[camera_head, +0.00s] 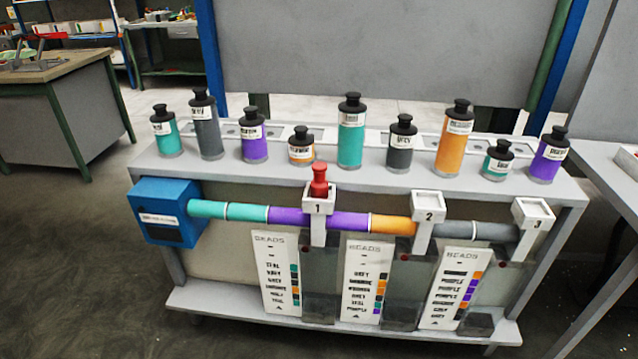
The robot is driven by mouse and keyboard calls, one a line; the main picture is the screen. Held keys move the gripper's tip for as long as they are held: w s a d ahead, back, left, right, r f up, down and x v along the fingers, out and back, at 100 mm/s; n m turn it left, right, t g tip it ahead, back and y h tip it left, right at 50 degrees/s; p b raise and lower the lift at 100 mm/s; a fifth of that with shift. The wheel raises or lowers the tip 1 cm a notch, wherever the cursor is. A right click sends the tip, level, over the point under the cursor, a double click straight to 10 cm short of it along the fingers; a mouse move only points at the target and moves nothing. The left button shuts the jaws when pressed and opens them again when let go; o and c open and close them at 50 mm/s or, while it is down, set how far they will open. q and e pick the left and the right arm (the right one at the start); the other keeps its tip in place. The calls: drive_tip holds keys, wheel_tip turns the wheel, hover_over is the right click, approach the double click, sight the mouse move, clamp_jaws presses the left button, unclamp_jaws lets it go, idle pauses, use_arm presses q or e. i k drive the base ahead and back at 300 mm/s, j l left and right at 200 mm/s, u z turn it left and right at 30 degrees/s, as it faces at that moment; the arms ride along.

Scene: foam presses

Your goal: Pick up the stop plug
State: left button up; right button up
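The stop plug, which I take to be the small red piece (319,180), stands upright in the top of the white bracket marked 1 (318,208). Brackets marked 2 (429,215) and 3 (535,225) carry no red piece. A horizontal tube with teal, purple, orange and grey sections (310,217) runs from a blue box (165,212) through the brackets. Neither of my grippers shows in the head view.
Several bottles with black caps stand along the back of the grey bench (150,165), behind the plug. Bead cards (277,273) and clear bins (320,285) sit below the tube. A workbench (60,100) stands at the left; another table (600,175) is at the right.

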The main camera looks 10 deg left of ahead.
sight(319, 185)
drive_tip(key=i+l, duration=0.15)
drive_tip(key=i, duration=0.3)
drive_tip(key=i+l, duration=0.1)
drive_tip(key=i, duration=0.3)
drive_tip(key=u, duration=0.05)
